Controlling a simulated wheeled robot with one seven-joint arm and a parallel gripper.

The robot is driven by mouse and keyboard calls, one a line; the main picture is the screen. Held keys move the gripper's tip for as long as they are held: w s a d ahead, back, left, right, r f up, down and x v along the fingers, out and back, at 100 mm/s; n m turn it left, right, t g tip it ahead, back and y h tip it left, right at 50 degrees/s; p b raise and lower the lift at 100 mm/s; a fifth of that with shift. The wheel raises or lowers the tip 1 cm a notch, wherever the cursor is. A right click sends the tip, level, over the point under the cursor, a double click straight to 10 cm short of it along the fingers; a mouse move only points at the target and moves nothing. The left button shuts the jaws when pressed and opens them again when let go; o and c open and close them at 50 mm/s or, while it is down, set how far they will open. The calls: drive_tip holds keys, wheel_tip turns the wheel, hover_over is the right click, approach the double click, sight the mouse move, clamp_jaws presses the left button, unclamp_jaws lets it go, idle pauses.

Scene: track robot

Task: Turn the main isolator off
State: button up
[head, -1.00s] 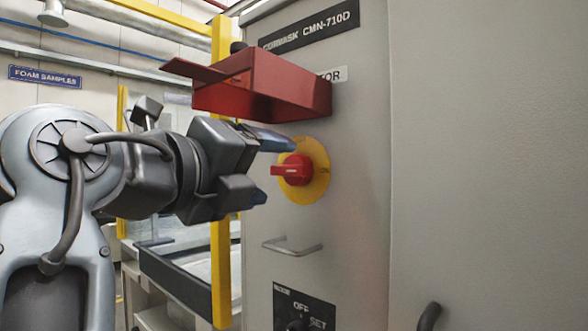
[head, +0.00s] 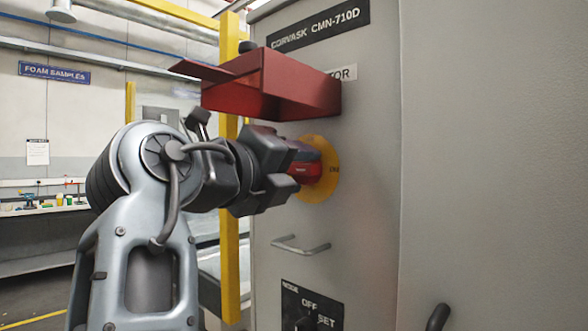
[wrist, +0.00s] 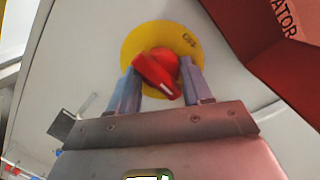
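The main isolator is a red rotary handle (head: 305,170) on a round yellow plate (head: 330,168), mounted on the grey cabinet. The lower finger is mostly hidden in the head view.
A red box-like cover (head: 270,85) juts out just above the isolator, close over my gripper. A metal pull handle (head: 300,246) and a black mode panel (head: 311,303) are below. A yellow post (head: 230,200) stands left, behind my arm.

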drive_tip(key=c, duration=0.5)
drive_tip(key=shift+f+n+b, duration=0.1)
drive_tip(key=shift+n+b, duration=0.2)
drive_tip(key=shift+n, duration=0.1)
drive_tip(key=n+b, duration=0.1)
drive_tip(key=n, duration=0.1)
drive_tip(key=shift+n+g, duration=0.3)
drive_tip(key=shift+n, duration=0.1)
drive_tip(key=n, duration=0.5)
drive_tip(key=n+g+p, duration=0.1)
drive_tip(key=n, duration=0.2)
drive_tip(key=shift+w+a+r, duration=0.1)
drive_tip(key=shift+a+r, duration=0.05)
drive_tip(key=shift+r, duration=0.05)
drive_tip(key=n+g+h+p, duration=0.1)
drive_tip(key=n+p, duration=0.1)
drive_tip(key=n, duration=0.2)
drive_tip(key=shift+f, duration=0.1)
drive_tip(key=shift+n, duration=0.4)
